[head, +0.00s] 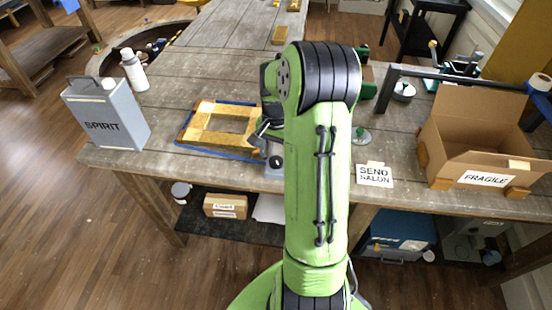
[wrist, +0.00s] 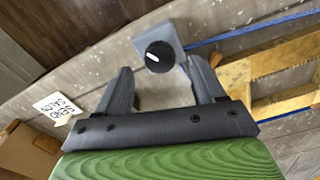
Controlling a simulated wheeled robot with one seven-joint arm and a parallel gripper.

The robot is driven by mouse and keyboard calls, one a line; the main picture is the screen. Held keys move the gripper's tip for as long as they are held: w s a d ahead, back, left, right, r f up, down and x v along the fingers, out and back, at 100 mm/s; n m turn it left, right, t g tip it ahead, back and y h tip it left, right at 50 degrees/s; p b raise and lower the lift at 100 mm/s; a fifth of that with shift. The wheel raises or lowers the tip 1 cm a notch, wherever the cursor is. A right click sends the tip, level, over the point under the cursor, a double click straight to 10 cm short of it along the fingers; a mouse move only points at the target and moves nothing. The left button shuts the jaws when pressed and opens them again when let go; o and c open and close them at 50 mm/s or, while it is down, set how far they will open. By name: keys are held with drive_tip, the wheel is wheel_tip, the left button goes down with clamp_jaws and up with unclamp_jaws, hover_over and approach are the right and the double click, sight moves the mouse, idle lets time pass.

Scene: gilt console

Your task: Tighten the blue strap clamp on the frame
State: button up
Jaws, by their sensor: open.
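A gilt frame (head: 204,137) lies flat on the workbench, with the blue strap (head: 222,154) along its edges. The strap's grey clamp block (head: 275,172) sits by the frame's near right corner. In the wrist view the block (wrist: 178,31) carries a round dark knob (wrist: 160,56) with a white mark. The frame (wrist: 285,68) and strap (wrist: 245,29) also show at the right there. My gripper (wrist: 160,72) is open, its fingers on either side of the knob's position in the picture. I cannot tell whether they touch it. My arm partly hides this area in the head view.
A grey SPIRIT can (head: 105,115) and a white bottle (head: 134,72) stand left of the frame. A SEND SALON card (head: 374,175) and an open FRAGILE carton (head: 480,135) are on the right. Bare bench (head: 205,70) lies behind the frame.

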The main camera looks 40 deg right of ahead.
sight(276, 160)
wheel_tip(276, 160, down, 3)
drive_tip(key=shift+f, duration=0.2)
drive_tip(key=shift+c, duration=0.3)
drive_tip(key=c, duration=1)
drive_tip(key=shift+m, duration=0.3)
drive_tip(key=m+b, duration=0.1)
drive_tip(key=m, duration=0.7)
drive_tip(key=shift+d+r, duration=0.1)
drive_tip(key=shift+m, duration=0.4)
